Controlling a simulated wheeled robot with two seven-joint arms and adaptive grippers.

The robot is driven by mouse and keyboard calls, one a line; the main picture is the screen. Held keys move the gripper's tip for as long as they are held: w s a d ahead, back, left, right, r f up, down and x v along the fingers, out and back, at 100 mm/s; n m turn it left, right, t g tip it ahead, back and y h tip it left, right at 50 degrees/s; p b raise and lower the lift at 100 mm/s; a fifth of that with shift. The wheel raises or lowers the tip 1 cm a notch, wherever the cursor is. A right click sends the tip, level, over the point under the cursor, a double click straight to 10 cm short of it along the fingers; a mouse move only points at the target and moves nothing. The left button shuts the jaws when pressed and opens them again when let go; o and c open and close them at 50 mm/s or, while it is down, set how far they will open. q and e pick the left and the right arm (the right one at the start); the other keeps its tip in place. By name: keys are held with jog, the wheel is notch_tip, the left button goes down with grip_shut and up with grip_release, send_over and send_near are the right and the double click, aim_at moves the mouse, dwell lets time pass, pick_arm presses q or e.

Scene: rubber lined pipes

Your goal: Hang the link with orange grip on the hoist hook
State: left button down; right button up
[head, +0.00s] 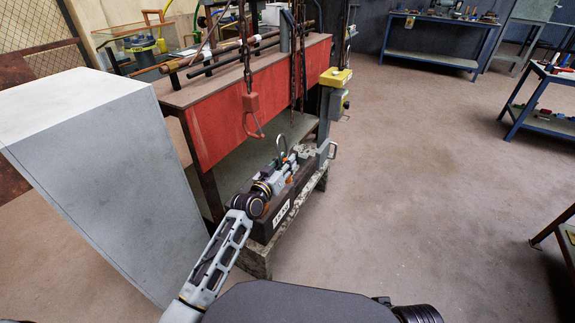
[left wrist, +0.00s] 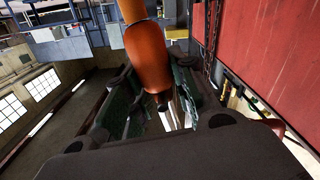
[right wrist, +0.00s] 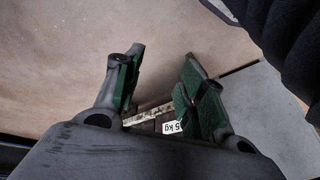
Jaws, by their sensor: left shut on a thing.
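The hoist hook (head: 255,124) is red and hangs open from its block (head: 250,103) and chain in front of the red-sided bench. My left gripper (head: 288,165) is to the right of the hook and below it, apart from it. The left gripper is shut on the orange grip (left wrist: 151,55) of the link, which shows between its green pads. The link's dark curved loop (head: 282,143) rises above the gripper in the head view. My right gripper (right wrist: 160,72) is open and empty in the right wrist view; the head view does not show it.
A dark weight block with a white label (head: 281,214) rests on a worn stand (head: 257,262) below my left arm. The bench (head: 225,120) carries pipes. A grey cabinet (head: 110,160) stands at left. A yellow-topped box (head: 335,77) is beside the bench.

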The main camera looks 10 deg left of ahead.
pick_arm(q)
jog(key=shift+w+a, duration=0.15)
jog(key=shift+a, duration=0.15)
jog(key=a+b, duration=0.2)
jog(key=w+a+b, duration=0.1)
jog(key=a, duration=0.1)
jog(key=shift+w+f+b, duration=0.15)
jog(key=shift+w+b, duration=0.05)
jog(key=shift+b, duration=0.2)
pick_arm(e)
notch_tip(320, 180, down, 8)
jog(key=a+t+y, duration=0.1)
jog(key=a, duration=0.1)
jog(key=shift+w+r, duration=0.15)
jog(key=shift+w, duration=0.3)
jog(key=shift+a, duration=0.1)
